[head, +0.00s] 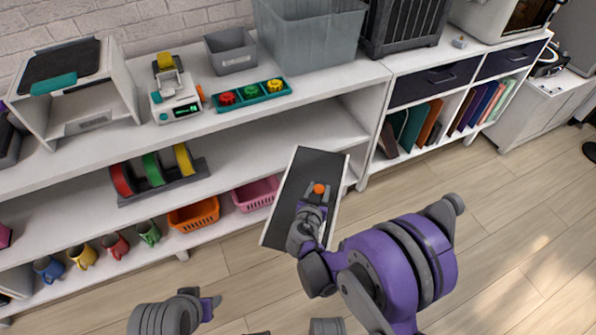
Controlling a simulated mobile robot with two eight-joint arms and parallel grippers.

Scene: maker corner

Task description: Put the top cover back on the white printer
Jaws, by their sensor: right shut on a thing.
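The white printer (124,85) is a box-shaped frame at the left end of the upper shelf. Its top shows a dark rectangle with a teal bar at its front edge; I cannot tell whether this is an opening. The top cover (318,163) is a dark flat panel with a pale rim and an orange knob (319,188). My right gripper (316,196) is shut on the cover at the knob and holds it tilted, in front of the shelves, apart from the printer. My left gripper (208,304) is low at the bottom left, partly seen; its jaws are unclear.
A small white machine (178,104), a teal tray (251,96) with coloured knobs, a grey bin (231,52) and a clear tub (310,35) stand right of the printer. Spools (153,170), mugs and baskets (194,215) fill lower shelves. The floor at right is clear.

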